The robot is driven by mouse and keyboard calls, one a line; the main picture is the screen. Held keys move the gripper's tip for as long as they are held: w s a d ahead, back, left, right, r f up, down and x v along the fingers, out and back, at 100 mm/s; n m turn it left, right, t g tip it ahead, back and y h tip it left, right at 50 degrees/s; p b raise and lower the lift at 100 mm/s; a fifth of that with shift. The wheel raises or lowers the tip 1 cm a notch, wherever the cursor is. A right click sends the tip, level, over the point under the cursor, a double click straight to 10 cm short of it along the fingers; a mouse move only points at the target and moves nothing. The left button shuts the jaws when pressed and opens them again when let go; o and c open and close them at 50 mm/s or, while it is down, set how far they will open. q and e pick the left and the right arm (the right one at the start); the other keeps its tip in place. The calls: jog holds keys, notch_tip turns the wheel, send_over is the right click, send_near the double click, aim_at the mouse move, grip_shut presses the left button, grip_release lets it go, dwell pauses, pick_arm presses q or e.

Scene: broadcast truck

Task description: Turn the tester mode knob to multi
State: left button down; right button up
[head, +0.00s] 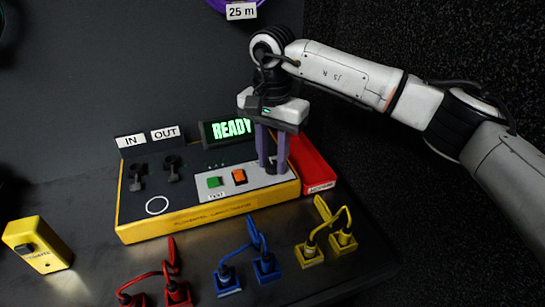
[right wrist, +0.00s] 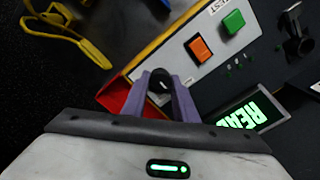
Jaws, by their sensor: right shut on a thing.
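The tester (head: 180,215) is a yellow box with a dark and grey top, standing on the dark bench. Its screen (head: 226,129) reads READY in green. My right gripper (head: 272,168) points down at the right end of the tester's top, its purple fingers shut on a small black knob. In the right wrist view the knob (right wrist: 159,84) shows between the two fingertips (right wrist: 160,82). The fingers hide most of the knob and any mode labels around it, so its setting cannot be read. My left gripper is not in view.
A green button (head: 214,182) and an orange switch (head: 239,176) sit close left of the fingers. A red tray (head: 310,165) stands right of the tester. Red (head: 172,270), blue (head: 252,240) and yellow (head: 325,215) cables lie in front. A yellow box (head: 38,246) stands at left.

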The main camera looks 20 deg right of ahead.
aim_at(273, 164)
jog(key=m, duration=1.1)
jog(key=shift+m+p, duration=0.4)
dwell(0.6)
jog(key=o, duration=1.1)
jog(key=shift+c, duration=0.2)
jog(key=shift+r, duration=0.1)
notch_tip(273, 164, up, 10)
